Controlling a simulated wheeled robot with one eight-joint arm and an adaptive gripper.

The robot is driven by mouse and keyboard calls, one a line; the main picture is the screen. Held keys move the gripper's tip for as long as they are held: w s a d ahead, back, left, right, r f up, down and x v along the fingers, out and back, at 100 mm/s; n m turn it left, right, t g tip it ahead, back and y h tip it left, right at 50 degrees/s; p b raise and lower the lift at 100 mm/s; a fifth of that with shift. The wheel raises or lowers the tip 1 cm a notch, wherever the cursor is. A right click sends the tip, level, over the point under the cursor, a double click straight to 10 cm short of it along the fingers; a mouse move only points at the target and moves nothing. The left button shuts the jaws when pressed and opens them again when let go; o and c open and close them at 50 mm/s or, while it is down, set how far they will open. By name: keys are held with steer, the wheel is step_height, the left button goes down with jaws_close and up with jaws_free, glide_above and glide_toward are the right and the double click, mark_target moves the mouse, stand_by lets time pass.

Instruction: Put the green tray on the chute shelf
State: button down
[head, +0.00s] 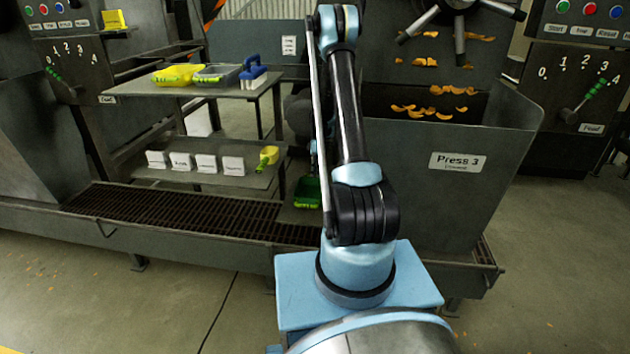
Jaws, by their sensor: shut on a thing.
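The green tray (307,192) shows just left of my arm's lower part, in front of the dark machinery, with yellow-green bits at its near edge. My gripper (314,152) is mostly hidden behind my own arm; only a small blue and dark part shows just above the tray. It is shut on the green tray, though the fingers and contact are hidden. No readable label shows which surface is the chute shelf.
A lower shelf (205,178) holds several white label cards and a yellow scoop (268,156). The large Press 3 bin (430,190) stands close on the right. Open floor (170,310) lies front left.

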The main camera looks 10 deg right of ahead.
step_height(320, 180, down, 2)
steer(key=shift+f, duration=0.25)
steer(key=c, duration=1.7)
jaws_free()
steer(key=shift+o, duration=0.2)
steer(key=v, duration=1.2)
steer(key=shift+r, duration=0.15)
